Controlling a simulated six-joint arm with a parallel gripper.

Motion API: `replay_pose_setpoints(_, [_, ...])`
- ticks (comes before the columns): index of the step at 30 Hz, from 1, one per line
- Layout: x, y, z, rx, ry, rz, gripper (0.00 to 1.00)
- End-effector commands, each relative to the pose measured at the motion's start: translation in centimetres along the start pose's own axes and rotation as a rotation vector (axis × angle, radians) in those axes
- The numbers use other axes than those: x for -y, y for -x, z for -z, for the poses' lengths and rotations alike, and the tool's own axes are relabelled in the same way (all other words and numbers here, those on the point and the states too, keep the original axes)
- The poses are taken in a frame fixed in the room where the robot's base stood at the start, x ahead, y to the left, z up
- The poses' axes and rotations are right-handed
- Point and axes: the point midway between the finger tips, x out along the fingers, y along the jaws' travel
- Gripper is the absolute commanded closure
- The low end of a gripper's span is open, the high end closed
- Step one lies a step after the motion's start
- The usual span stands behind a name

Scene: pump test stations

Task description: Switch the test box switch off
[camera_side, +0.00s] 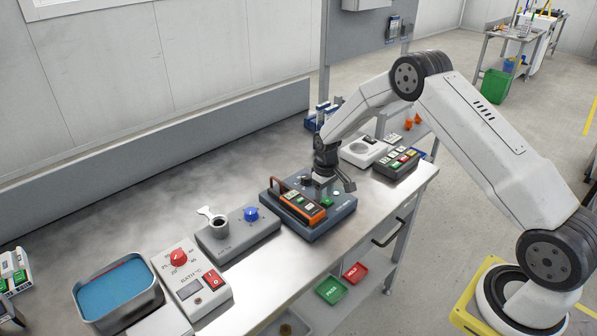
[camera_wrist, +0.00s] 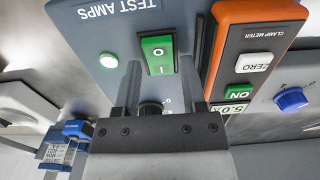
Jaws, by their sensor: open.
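The test box (camera_side: 318,226) is a dark blue-grey box on the steel bench in the side view. In the wrist view its panel (camera_wrist: 88,28), marked TEST AMPS, carries a green rocker switch (camera_wrist: 158,55) with O and I marks. A round green lamp (camera_wrist: 108,61) beside the switch looks lit. A black knob (camera_wrist: 151,107) sits partly behind my gripper. My gripper (camera_wrist: 160,64) is open and empty, its fingertips over the panel, one toward each side of the switch. Whether they touch the panel is unclear. The side view shows my gripper (camera_side: 324,187) pointing down over the box.
An orange and black clamp meter (camera_side: 302,207) lies on the box, close beside my right finger in the wrist view. A grey box with a blue knob (camera_side: 251,214) stands left. A grey box with coloured buttons (camera_side: 397,162) and a white device (camera_side: 363,150) stand right.

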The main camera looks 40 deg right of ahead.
Motion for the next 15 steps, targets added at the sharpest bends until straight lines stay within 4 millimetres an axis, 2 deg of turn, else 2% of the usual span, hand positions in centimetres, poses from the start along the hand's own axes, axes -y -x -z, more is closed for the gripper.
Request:
replay_pose_setpoints(11, [-0.01, -0.43, 0.05, -0.002, 0.000, -0.001, 0.47])
replay_pose_setpoints(14, [-0.01, -0.42, 0.04, -0.002, 0.000, 0.000, 0.76])
replay_pose_setpoints(15, [-0.01, -0.42, 0.04, -0.002, 0.000, 0.000, 0.88])
